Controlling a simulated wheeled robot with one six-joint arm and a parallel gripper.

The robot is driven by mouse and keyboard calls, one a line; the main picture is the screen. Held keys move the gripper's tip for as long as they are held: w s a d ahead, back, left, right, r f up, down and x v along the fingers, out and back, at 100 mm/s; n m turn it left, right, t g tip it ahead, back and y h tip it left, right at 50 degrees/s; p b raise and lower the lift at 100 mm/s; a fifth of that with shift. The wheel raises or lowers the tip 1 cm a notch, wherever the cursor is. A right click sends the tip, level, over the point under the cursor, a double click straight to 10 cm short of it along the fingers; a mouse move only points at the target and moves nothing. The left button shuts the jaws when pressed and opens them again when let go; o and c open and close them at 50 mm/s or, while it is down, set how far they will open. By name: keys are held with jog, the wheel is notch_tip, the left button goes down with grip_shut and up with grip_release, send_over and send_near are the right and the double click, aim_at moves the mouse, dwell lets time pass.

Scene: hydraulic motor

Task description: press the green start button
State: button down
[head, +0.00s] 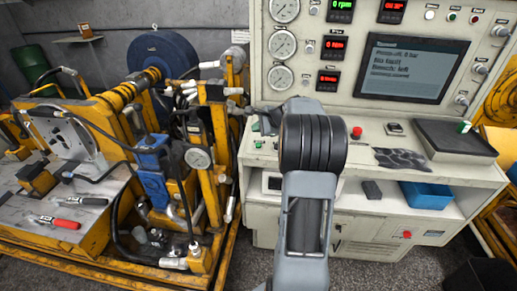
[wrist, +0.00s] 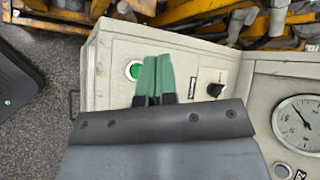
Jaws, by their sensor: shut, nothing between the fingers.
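The green start button (wrist: 133,70), a round green cap in a pale ring, sits on the cream console top (wrist: 112,88) in the wrist view. My gripper (wrist: 158,60) has green fingers, held together and empty. The fingers are just right of the button in the wrist view, and the left finger overlaps the ring's right edge. I cannot tell how high the fingertips are above the console or whether they touch it.
A black knob (wrist: 215,89) is right of the fingers. A gauge (wrist: 297,121) is on the upright panel at the right. A yellow hydraulic rig (head: 205,150) stands left of the console. A red button (head: 356,133) and a black-topped box (head: 455,138) are farther right on the console.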

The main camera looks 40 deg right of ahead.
aim_at(258, 147)
jog(key=shift+w+d+f+b, duration=0.15)
jog(key=shift+f+b, duration=0.65)
jog(key=shift+f, duration=0.55)
jog(key=shift+w+d+f+b, duration=0.15)
jog(key=shift+f+b, duration=0.6)
jog(key=shift+f, duration=0.6)
jog(key=shift+f, duration=0.1)
jog(key=shift+f+b, duration=0.35)
jog(key=shift+w+f+b, duration=0.1)
jog(key=shift+f+b, duration=0.2)
jog(key=shift+f, duration=0.05)
dwell(0.7)
jog(key=shift+r, duration=0.2)
jog(key=shift+r+p, duration=0.55)
jog(key=shift+r, duration=0.05)
jog(key=r+p, duration=0.2)
jog(key=r, duration=0.1)
jog(key=r+p, duration=0.1)
jog(key=r, duration=0.1)
jog(key=shift+s+a, duration=0.3)
jog(key=shift+s, duration=0.05)
